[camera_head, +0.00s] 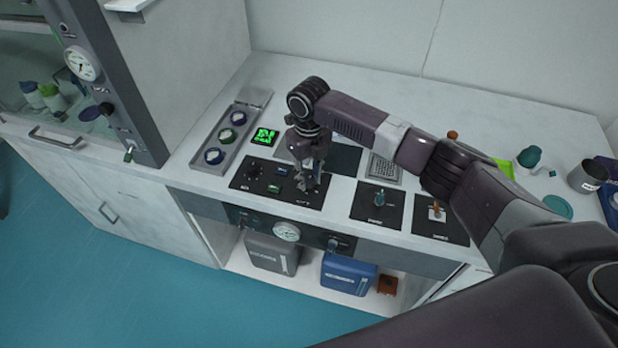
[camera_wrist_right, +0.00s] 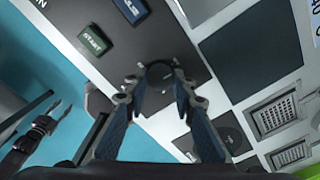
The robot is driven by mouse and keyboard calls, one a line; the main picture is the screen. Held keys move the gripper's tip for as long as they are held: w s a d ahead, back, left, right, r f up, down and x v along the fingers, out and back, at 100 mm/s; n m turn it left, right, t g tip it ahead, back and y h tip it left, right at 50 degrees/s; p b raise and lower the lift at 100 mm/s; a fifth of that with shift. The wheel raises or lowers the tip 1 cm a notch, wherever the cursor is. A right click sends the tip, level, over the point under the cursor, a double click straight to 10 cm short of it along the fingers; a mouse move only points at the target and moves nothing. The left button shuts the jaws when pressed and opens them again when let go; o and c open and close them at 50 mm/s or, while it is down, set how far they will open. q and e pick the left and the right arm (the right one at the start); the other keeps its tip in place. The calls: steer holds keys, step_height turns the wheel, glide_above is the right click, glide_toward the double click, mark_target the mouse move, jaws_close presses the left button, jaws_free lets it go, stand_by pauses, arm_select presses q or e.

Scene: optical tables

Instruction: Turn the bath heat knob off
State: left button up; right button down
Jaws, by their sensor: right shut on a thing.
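A black control panel (camera_head: 262,190) is set in the counter's front part. It has a dark knob (camera_head: 254,170) at its left end, a green START button (camera_wrist_right: 93,40) and a blue button (camera_wrist_right: 131,9). My right gripper (camera_head: 308,181) is over the panel's right end, pointing down. In the wrist view its fingers (camera_wrist_right: 160,84) are closed around a dark round knob (camera_wrist_right: 160,70) at that end. The gripper largely hides this knob in the head view. My left gripper (camera_wrist_right: 57,107) shows small at the left of the wrist view, empty, with its fingers apart.
A tray with round-capped items (camera_head: 224,137) and a green display (camera_head: 265,136) lie left of my right arm. Two black panels with upright levers (camera_head: 380,203) (camera_head: 437,216) are to the right. A green-topped bottle (camera_head: 529,157) and grey cup (camera_head: 588,176) stand further right.

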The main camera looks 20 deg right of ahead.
mark_target(309, 180)
steer(key=shift+w+r+n, duration=0.15)
steer(key=shift+n, duration=0.35)
steer(key=c, duration=1.8)
jaws_free()
steer(key=shift+o, duration=1)
step_height(309, 180, up, 12)
